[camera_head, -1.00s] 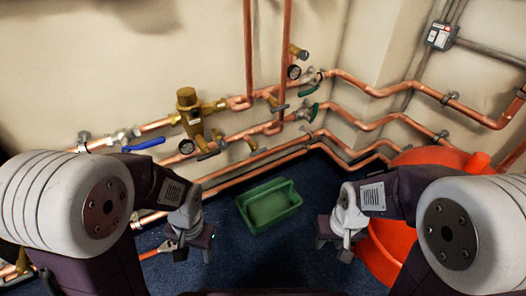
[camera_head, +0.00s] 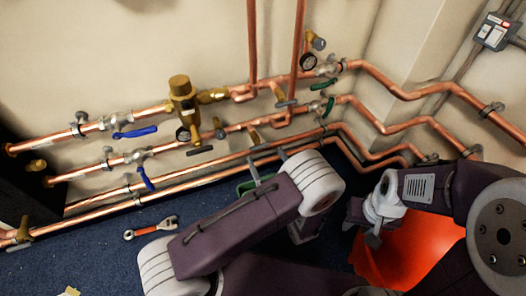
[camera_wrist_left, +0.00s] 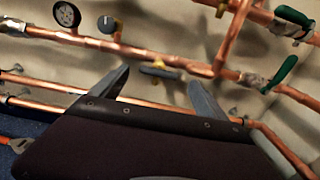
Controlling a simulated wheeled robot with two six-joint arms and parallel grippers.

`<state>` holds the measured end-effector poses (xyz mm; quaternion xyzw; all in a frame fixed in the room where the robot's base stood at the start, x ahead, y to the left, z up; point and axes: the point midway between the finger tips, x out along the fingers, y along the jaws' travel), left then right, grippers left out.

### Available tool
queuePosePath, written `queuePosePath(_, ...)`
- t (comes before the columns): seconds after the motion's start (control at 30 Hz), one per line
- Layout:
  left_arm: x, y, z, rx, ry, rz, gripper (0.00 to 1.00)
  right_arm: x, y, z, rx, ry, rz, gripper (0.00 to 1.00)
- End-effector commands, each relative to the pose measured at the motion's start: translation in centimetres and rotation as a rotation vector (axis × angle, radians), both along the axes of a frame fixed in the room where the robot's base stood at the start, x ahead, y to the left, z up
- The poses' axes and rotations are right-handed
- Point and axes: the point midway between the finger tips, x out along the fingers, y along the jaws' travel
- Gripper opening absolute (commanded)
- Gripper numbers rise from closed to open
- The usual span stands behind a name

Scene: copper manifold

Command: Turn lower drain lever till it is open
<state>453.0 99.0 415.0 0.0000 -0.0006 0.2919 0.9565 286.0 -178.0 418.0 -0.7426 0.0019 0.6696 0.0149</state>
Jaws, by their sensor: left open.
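The lower drain lever (camera_head: 254,137) is a grey bar on a brass valve on the second copper pipe. In the left wrist view the lever (camera_wrist_left: 160,71) lies crosswise between and just beyond my left fingertips. My left gripper (camera_head: 266,157) is open, with its two grey fingers pointing up at the pipe just below the lever; it also shows in the left wrist view (camera_wrist_left: 158,77). I cannot tell whether a finger touches the lever. A similar upper drain lever (camera_head: 286,103) sits higher. My right gripper (camera_head: 374,235) hangs over the orange bucket, its opening unclear.
Green levers (camera_head: 323,85) are at the right. An orange bucket (camera_head: 405,255) and a red-handled wrench (camera_head: 150,229) are on the floor. My left arm mostly hides the green tray (camera_head: 244,187).

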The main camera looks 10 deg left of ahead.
Motion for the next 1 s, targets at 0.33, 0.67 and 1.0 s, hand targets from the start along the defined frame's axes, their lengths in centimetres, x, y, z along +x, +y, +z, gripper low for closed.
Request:
queuePosePath(0.33, 3.9, 2.8, -0.2, 0.0, 0.0, 0.003, 0.85, 0.0, 0.0, -3.0, 0.0, 0.0, 0.0, 0.38)
queuePosePath(0.67, 4.0, 2.8, 0.0, 0.0, 0.001, 0.001, 0.6, 0.0, 0.0, -2.9, 0.0, 0.0, 0.0, 0.38)
queuePosePath(1.0, 4.0, 2.8, 0.0, -0.011, -0.006, 0.001, 0.23, 0.0, 0.0, -2.8, 0.0, 0.0, 0.0, 0.38)
